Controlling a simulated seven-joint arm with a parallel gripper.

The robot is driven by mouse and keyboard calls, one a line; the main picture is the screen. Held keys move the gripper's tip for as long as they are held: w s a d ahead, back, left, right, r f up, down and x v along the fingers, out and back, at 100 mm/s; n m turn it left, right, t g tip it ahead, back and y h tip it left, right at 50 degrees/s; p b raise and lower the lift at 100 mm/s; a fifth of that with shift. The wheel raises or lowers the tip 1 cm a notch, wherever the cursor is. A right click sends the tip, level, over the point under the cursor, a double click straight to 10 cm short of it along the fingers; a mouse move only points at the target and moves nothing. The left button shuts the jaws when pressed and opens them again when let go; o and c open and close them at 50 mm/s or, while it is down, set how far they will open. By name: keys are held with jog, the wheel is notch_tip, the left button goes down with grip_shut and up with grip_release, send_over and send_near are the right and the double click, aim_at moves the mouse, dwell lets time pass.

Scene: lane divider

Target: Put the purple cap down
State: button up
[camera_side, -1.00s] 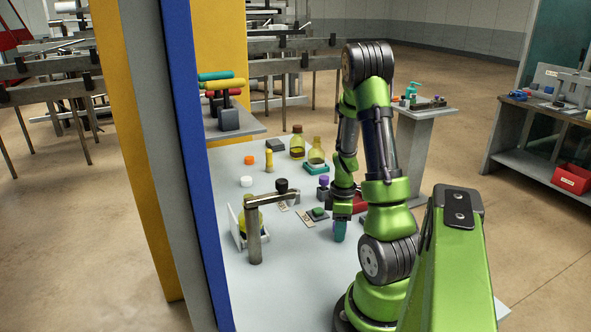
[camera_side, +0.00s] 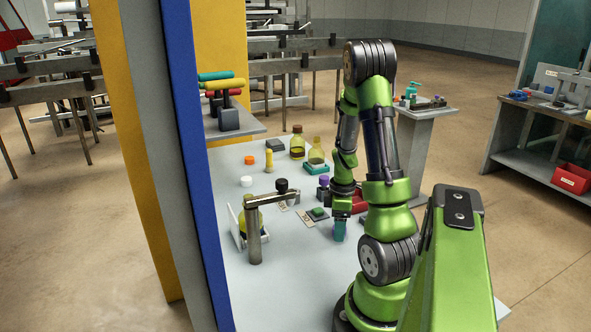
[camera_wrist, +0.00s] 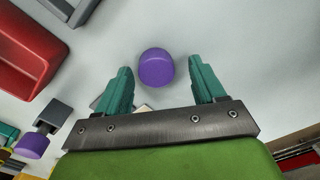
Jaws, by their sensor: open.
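The purple cap (camera_wrist: 156,68) lies on the pale table, seen from above in the wrist view. It sits between the tips of my gripper (camera_wrist: 158,70), whose two teal fingers are spread wide. A gap of bare table shows on each side of the cap, so neither finger appears to touch it. In the side view my gripper (camera_side: 340,231) points down low over the table at the front right, and the cap is hidden there.
Another purple-topped item (camera_side: 324,182) stands behind my gripper, and it shows at the wrist view's lower left (camera_wrist: 32,143). A red bin (camera_wrist: 28,50) is close by. A metal post with an arm (camera_side: 254,232) stands left. A green button (camera_side: 318,212) lies near my gripper.

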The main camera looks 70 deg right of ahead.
notch_tip(320, 180, up, 11)
dwell(0.3)
jog(key=shift+s+d, duration=0.1)
jog(key=w+a+r+m+t+h, duration=0.1)
jog(key=w+a+r+m+t, duration=0.25)
jog(key=w+a+r, duration=0.45)
jog(key=w+a+r+m+t+h, duration=0.25)
jog(key=w+r+t, duration=0.2)
jog(key=w, duration=0.55)
jog(key=s+a+y, duration=0.2)
jog(key=s+a, duration=0.2)
jog(key=a, duration=0.6)
jog(key=s+a+y, duration=0.3)
jog(key=s+a, duration=0.1)
jog(key=a, duration=0.6)
jog(key=shift+s+a+f+m+g, duration=0.15)
jog(key=shift+s+a+m+g, duration=0.15)
jog(key=shift+m+g, duration=0.1)
